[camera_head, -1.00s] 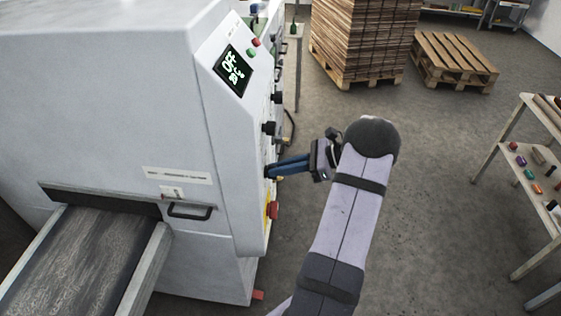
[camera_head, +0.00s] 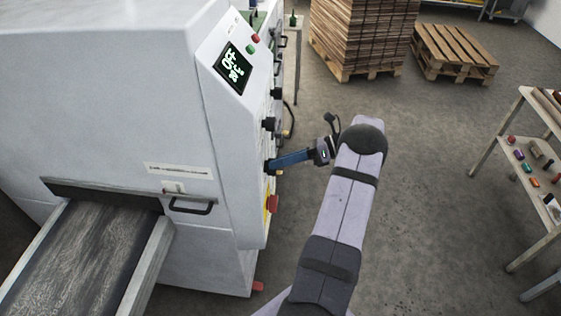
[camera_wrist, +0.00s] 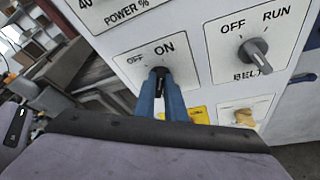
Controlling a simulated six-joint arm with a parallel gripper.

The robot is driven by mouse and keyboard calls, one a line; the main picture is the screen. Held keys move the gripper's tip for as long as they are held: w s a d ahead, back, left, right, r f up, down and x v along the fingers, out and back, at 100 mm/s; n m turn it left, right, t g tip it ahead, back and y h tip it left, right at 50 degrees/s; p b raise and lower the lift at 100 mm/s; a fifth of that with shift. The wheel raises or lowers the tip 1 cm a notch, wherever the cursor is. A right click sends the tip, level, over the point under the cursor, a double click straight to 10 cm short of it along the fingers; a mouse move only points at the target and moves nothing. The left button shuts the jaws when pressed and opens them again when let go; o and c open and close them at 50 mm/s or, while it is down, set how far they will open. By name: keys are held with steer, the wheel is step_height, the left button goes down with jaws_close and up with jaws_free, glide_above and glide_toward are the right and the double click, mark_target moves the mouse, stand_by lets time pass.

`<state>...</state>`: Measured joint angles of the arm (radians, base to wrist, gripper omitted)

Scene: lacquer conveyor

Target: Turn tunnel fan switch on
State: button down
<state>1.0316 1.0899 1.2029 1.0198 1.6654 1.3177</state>
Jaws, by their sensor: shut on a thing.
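The tunnel fan switch (camera_wrist: 160,72) is a black knob on a white plate marked OFF and ON, seen in the wrist view; its name label is hidden behind my fingers. My gripper (camera_wrist: 162,88) is shut on this knob with its blue fingers. The knob's pointer is mostly covered, so I cannot tell surely which mark it points to. In the head view my gripper (camera_head: 270,166) reaches left to the side panel of the white machine (camera_head: 120,110), and the switch is hidden at its fingertips.
The belt switch (camera_wrist: 254,50), marked OFF and RUN, is right of the held knob. A red knob (camera_head: 272,203) on yellow sits below my gripper. The display (camera_head: 233,67) is on the machine's upper corner. A shelf (camera_head: 540,150) stands right; the floor between is clear.

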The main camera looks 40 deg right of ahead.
steer(key=shift+a, duration=0.1)
steer(key=c, duration=1.8)
jaws_free()
steer(key=shift+w, duration=0.1)
steer(key=shift+b+v, duration=2.2)
steer(key=shift+v, duration=1.45)
